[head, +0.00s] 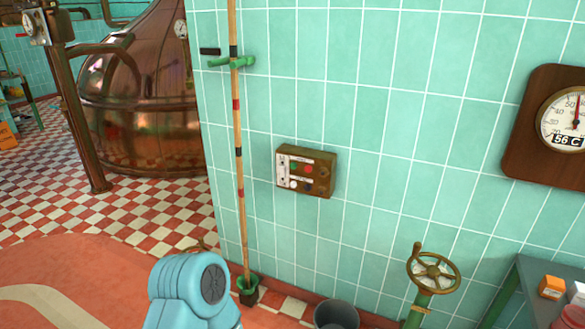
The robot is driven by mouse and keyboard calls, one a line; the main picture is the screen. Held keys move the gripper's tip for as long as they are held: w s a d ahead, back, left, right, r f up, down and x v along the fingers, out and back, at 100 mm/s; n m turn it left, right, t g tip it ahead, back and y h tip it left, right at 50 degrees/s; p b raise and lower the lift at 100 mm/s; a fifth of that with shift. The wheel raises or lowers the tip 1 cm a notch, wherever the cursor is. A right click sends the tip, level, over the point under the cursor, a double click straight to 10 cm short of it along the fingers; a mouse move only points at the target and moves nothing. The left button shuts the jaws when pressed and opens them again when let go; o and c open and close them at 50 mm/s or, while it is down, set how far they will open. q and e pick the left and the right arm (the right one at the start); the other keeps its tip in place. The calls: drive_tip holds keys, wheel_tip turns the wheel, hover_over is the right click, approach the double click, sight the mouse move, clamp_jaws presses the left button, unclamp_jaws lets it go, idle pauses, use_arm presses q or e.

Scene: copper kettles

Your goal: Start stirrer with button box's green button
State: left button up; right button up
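The button box (328,175) is a small brown box with a pale label panel, fixed to the green tiled wall near the middle of the head view. A red button and a white button or lamp show on its front. A small dark green spot beside the red one looks like the green button (294,166), but it is too small to be sure. A large copper kettle (150,85) stands at the back left; no stirrer shows. A pale blue link of my arm is at the bottom, well below the box. Neither gripper is in view.
A banded pole (237,130) in green clips stands left of the box. Below are a dark bucket (337,315) and a brass valve wheel (433,271). A dial gauge (570,118) reading 56 C hangs at right, above a table (515,290). Wall around the box is clear.

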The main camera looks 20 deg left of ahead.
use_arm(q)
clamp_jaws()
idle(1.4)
